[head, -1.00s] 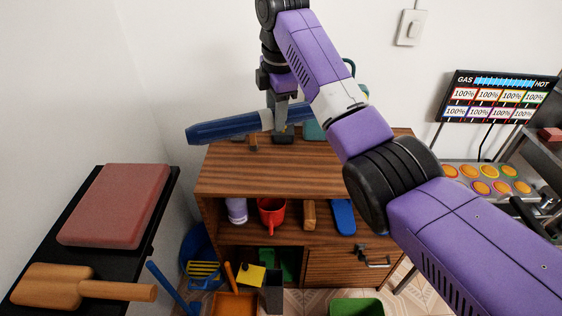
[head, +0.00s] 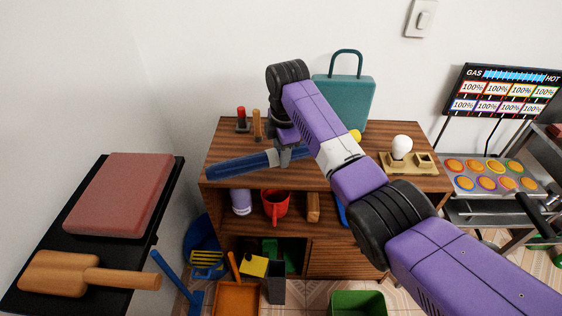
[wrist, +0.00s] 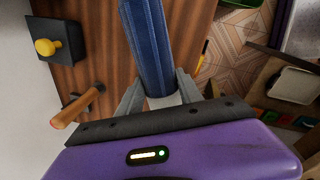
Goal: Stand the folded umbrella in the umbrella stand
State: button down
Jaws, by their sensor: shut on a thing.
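The folded umbrella (head: 228,167) is a long dark blue roll with a pale grey band. My gripper (head: 288,156) is shut on it near the band and holds it roughly level, slanting down to the left, in front of or over the cabinet top. In the wrist view my gripper (wrist: 160,102) closes on the band and the blue umbrella (wrist: 148,45) extends away from it. A dark grey upright box (head: 275,291) on the floor before the cabinet may be the umbrella stand; I cannot tell for sure.
The wooden cabinet (head: 222,142) carries a teal case (head: 345,100), a bulb on a wooden block (head: 405,163), and small pegs at back left. An orange bin (head: 237,299) and a green bin (head: 357,303) stand on the floor. A black side table (head: 32,297) is at left.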

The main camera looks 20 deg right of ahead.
jog(key=shift+f, duration=1.8)
jog(key=shift+f, duration=0.1)
jog(key=c, duration=0.8)
grip_release()
jog(key=r, duration=0.4)
jog(key=s+r, duration=0.1)
jog(key=r, duration=0.3)
jog(key=s+r, duration=0.1)
jog(key=r, duration=0.3)
